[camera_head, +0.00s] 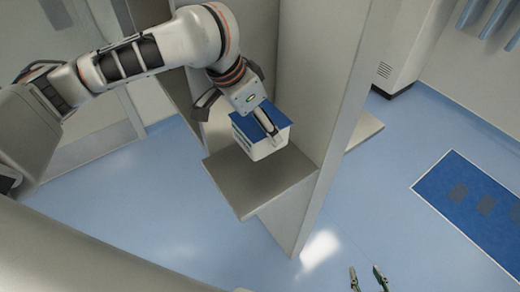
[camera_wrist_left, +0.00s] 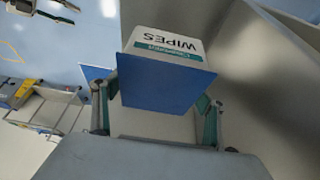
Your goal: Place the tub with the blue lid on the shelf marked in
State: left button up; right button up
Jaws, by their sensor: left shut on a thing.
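The white tub (camera_head: 262,150) with its blue lid (camera_head: 277,118) is over a grey shelf (camera_head: 250,190) beside the upright panel. I cannot tell whether its base touches the shelf. My left gripper (camera_head: 268,124) is shut on the tub from the lid side. In the left wrist view the blue lid (camera_wrist_left: 165,85) faces the camera, and the white tub wall (camera_wrist_left: 165,45) reads "WIPES". No "in" marking is readable on the shelf. My right gripper (camera_head: 367,277) is open and empty at the bottom edge, away from the shelf.
A tall grey panel (camera_head: 325,110) stands right against the shelf, with another shelf (camera_head: 363,131) on its far side. A blue floor mat (camera_head: 475,205) lies at the right. Open blue floor lies around the unit. A wheeled cart (camera_wrist_left: 45,110) shows in the left wrist view.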

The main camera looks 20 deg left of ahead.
pick_arm(q)
notch_tip(320, 180, down, 5)
jog(key=shift+r, duration=0.1)
jog(key=shift+f, duration=2.55)
jog(key=shift+f, duration=0.15)
jog(key=o, duration=1.1)
jog(key=shift+o, duration=0.2)
